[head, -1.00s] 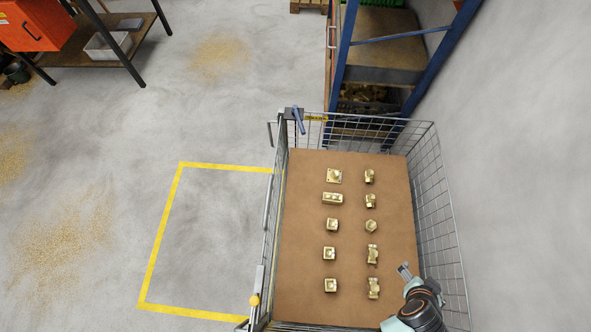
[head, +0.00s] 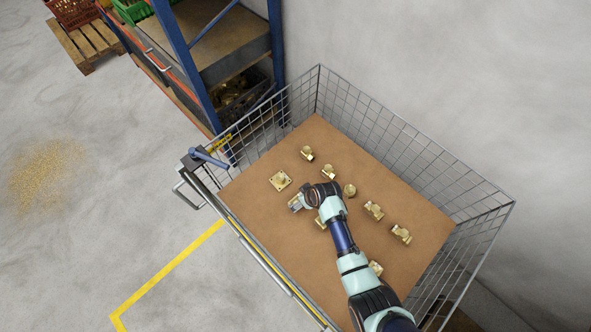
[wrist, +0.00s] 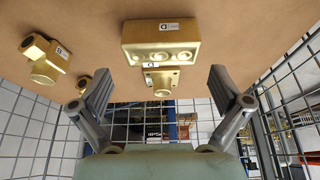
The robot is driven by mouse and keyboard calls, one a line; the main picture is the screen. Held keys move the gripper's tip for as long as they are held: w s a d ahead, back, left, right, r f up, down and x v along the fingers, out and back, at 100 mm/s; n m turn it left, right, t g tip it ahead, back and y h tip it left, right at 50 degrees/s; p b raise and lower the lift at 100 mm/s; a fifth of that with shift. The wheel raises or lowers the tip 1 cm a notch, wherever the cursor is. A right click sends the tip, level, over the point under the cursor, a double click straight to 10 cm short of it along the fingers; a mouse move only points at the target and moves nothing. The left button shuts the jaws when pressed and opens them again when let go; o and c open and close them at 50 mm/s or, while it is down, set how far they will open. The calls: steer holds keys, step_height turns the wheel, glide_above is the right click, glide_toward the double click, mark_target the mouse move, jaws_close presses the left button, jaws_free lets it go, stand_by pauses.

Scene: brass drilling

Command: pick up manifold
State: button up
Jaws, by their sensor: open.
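The manifold (wrist: 160,42) is a rectangular brass block with a row of round holes and a small white label. It lies on the brown board. In the wrist view it sits ahead of my gripper (wrist: 160,92), roughly centred between the two spread fingers. In the head view my gripper (head: 297,204) is low over the left part of the board, just below the square flanged fitting (head: 280,180). There my wrist and gripper mostly hide the manifold.
The brown board (head: 250,207) is in a wire-mesh cart (head: 420,155) with tall sides. Other brass fittings stand near my arm, such as a tee-like piece (head: 373,210) and a round one (head: 349,190).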

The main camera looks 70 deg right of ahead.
steer(key=b+x, duration=0.1)
steer(key=x, duration=0.1)
steer(key=b+x, duration=0.2)
steer(key=x, duration=0.1)
steer(key=shift+s+a+f+b, duration=0.1)
steer(key=shift+s+a+b, duration=0.1)
steer(key=shift+b, duration=0.1)
steer(key=shift+w+d+f, duration=0.1)
steer(key=shift+w+f, duration=0.05)
steer(key=shift+w, duration=0.05)
steer(key=c, duration=1.5)
